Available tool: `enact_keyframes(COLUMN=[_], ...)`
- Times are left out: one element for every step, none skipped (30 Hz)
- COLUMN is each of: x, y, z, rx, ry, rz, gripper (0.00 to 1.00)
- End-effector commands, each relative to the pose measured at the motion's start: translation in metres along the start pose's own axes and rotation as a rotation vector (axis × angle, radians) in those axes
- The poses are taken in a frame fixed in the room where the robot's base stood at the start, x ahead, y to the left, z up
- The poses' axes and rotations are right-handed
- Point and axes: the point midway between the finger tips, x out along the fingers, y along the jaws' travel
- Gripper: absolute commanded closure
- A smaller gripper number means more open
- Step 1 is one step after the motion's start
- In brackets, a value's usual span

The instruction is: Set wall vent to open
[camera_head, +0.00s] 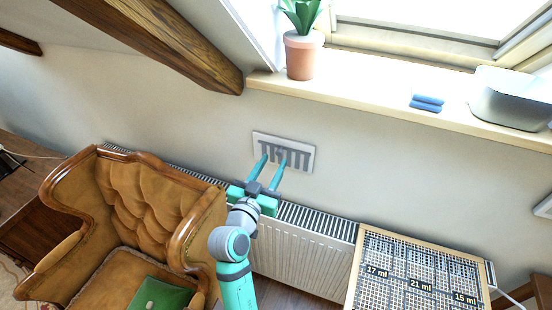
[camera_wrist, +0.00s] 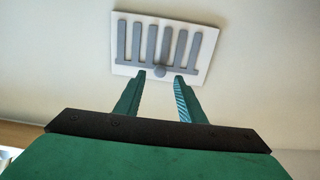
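The wall vent (camera_head: 284,152) is a white rectangular plate with several grey vertical slats, on the wall below the window sill. In the wrist view the vent (camera_wrist: 205,50) shows a small round grey knob (camera_wrist: 160,71) at its lower middle. The slat areas look grey; I cannot tell whether they are open or closed. My gripper (camera_head: 270,160) is in front of the vent's lower part, its two teal fingers apart and pointing at it. In the wrist view my gripper (camera_wrist: 160,76) has the knob between and just beyond its fingertips, with nothing visibly held.
A white radiator (camera_head: 300,255) runs along the wall below the vent. A brown leather armchair (camera_head: 150,195) stands left of my arm. A perforated table (camera_head: 418,275) with volume labels is at right. The sill (camera_head: 370,85) above holds a potted plant (camera_head: 302,50), blue items (camera_head: 427,103) and a grey container (camera_head: 512,98).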

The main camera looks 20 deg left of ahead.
Motion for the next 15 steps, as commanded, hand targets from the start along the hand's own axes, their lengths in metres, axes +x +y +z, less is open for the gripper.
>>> enact_keyframes(x=[0.008, 0.012, 0.017, 0.020, 0.022, 0.026, 0.027, 0.029, 0.030, 0.031, 0.032, 0.032, 0.032, 0.032, 0.032], y=[0.001, 0.001, 0.001, 0.001, 0.001, 0.001, 0.001, 0.001, 0.001, 0.001, 0.001, 0.001, 0.001, 0.001, 0.001], z=[-0.001, 0.000, 0.000, -0.001, -0.001, 0.000, 0.000, 0.000, 0.000, 0.000, 0.000, 0.000, 0.000, 0.000, 0.000], rx=[0.002, 0.001, 0.001, 0.001, 0.001, 0.000, 0.000, 0.000, 0.000, 0.000, 0.001, 0.001, 0.001, 0.001, 0.001], ry=[0.001, 0.000, 0.001, 0.001, 0.001, 0.001, 0.000, 0.000, 0.000, 0.000, 0.000, 0.000, 0.000, 0.000, 0.000], rz=[0.002, 0.002, 0.001, 0.002, 0.002, 0.002, 0.002, 0.002, 0.001, 0.001, 0.001, 0.001, 0.001, 0.001, 0.001], gripper=[0.64, 0.64, 0.64, 0.64, 0.64, 0.64, 0.64, 0.64, 0.64, 0.64, 0.64, 0.64, 0.64, 0.64, 0.64])
